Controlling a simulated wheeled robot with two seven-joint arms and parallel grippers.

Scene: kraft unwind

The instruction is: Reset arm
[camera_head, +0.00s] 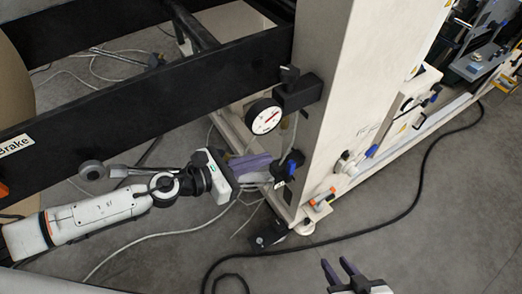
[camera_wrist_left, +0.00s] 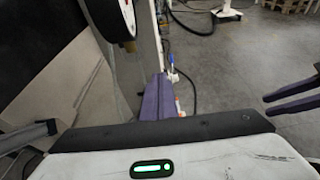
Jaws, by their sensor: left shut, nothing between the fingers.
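My left arm comes in from the left in the head view. Its gripper (camera_head: 268,166) has purple fingers that are shut with nothing between them. The fingertips are close to a small black fitting with a blue knob (camera_head: 291,166) on the cream machine post; I cannot tell whether they touch it. In the left wrist view the shut fingers (camera_wrist_left: 158,98) point ahead beside the post. My right gripper (camera_head: 340,272) is at the bottom of the head view, with its two purple fingers apart and empty, over the floor. It also shows at the right of the left wrist view (camera_wrist_left: 290,97).
A round white gauge (camera_head: 264,117) is on the post (camera_head: 335,90) above my left gripper. A black beam (camera_head: 150,85) labelled "Brake" runs above my left arm. A black cable (camera_head: 425,175) crosses the grey floor. The floor at lower right is clear.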

